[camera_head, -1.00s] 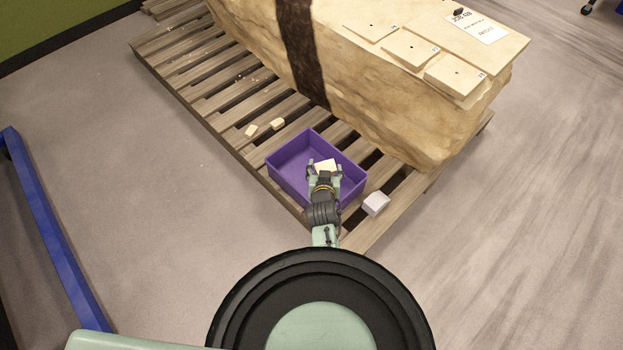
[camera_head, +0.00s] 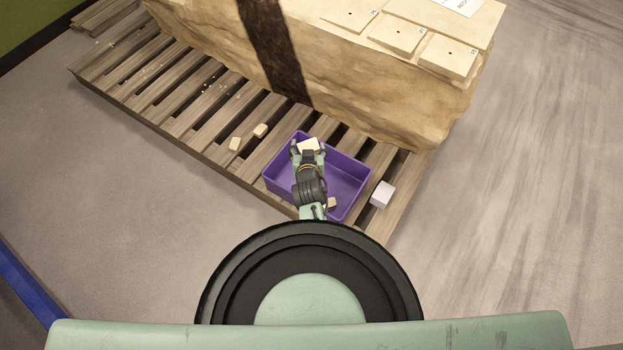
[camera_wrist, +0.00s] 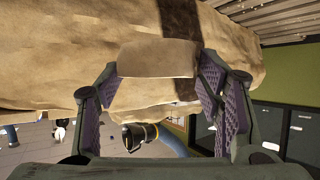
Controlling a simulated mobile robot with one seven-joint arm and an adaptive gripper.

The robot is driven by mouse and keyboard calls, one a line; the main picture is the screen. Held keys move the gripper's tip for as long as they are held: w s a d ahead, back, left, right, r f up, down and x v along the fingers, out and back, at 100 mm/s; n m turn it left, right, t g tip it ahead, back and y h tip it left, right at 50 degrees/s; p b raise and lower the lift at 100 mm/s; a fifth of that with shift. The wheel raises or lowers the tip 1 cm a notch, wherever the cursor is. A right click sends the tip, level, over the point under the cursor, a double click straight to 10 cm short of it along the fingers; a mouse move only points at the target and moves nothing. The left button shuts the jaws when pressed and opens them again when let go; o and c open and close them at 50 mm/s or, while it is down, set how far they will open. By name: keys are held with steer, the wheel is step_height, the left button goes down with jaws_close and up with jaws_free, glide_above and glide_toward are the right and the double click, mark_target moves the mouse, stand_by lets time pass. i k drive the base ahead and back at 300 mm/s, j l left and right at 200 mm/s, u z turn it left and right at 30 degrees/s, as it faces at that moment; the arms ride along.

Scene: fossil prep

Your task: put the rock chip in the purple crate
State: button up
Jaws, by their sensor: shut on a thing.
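A pale tan rock chip (camera_head: 309,145) is held between the fingers of my gripper (camera_head: 308,152). In the wrist view, the chip (camera_wrist: 158,58) spans the fingertips of my gripper (camera_wrist: 157,72), whose finger pads are purple. The purple crate (camera_head: 348,183) sits open on the pallet. My gripper and the chip appear over the crate's far left part; their height above it is hard to tell. Another small tan chip (camera_head: 331,203) lies inside the crate near its front side, partly hidden by my arm.
Two tan chips (camera_head: 235,144) (camera_head: 260,130) lie on the wooden pallet (camera_head: 185,118) left of the crate. A whitish block (camera_head: 382,195) sits right of it. A large fossil block (camera_head: 350,95) stands behind. Open floor (camera_head: 110,200) lies left.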

mark_target(341, 188)
steer(key=i+j+z, duration=0.1)
steer(key=j, duration=0.25)
steer(key=i+j+z, duration=0.1)
steer(key=i+j, duration=0.15)
steer(key=j, duration=0.15)
steer(key=i+j+z, duration=0.15)
steer(key=j, duration=0.25)
steer(key=i+j+z, duration=0.1)
steer(key=j, duration=0.35)
steer(key=i+j+z, duration=0.1)
steer(key=j, duration=0.3)
steer(key=i, duration=0.05)
